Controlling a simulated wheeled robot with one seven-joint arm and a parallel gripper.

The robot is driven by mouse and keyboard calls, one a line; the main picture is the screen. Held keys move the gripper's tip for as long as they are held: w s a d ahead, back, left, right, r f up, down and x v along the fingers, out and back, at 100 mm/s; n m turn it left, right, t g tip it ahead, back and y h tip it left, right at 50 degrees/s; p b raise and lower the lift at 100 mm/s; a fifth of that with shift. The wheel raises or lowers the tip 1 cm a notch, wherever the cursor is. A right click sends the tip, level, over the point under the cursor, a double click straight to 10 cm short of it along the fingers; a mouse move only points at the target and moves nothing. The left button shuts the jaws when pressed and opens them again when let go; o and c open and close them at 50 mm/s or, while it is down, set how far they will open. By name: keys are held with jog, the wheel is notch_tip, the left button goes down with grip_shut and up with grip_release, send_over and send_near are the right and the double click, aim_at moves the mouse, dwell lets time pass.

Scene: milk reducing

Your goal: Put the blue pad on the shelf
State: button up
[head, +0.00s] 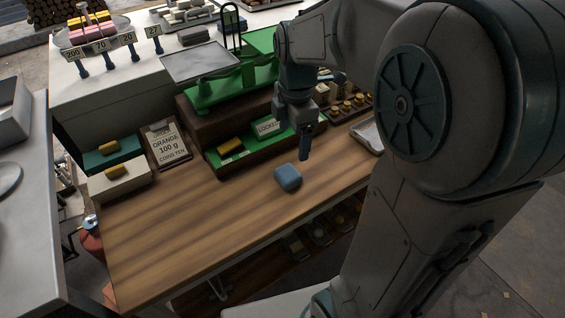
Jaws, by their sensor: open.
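The blue pad (288,178), a small rounded block, lies on the wooden tabletop (200,225) near its front edge, right of the middle. My gripper (305,152) points down just above and behind the pad, slightly to its right. It is open and empty, and I see no contact with the pad. The two fingers overlap in this view, so the gap between them is hard to see. Under the tabletop, a lower wooden shelf (265,262) shows partly, with dark trays and several round yellowish items. My arm hides the right part of the table and shelf.
A green balance scale (215,88) stands on a brown stepped block behind the pad. A metal tray (368,136) lies at right. The front-left tabletop is clear.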

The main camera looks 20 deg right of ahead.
jog(key=w+n, duration=0.1)
jog(key=n, duration=0.1)
send_over(288, 172)
jog(key=f, duration=0.9)
jog(key=shift+d, duration=0.3)
jog(key=shift+s+a+f+p, duration=0.1)
jog(key=shift+f+p, duration=0.15)
jog(key=shift+f, duration=0.65)
jog(key=shift+w+a+f+p, duration=0.1)
jog(key=shift+a+f+p, duration=0.1)
jog(key=shift+f, duration=0.65)
jog(key=shift+s+a+f+p, duration=0.1)
jog(key=shift+f+p, duration=0.15)
jog(key=shift+f, duration=0.65)
jog(key=c, duration=1.2)
jog(key=shift+o, duration=0.2)
jog(key=shift+r, duration=0.1)
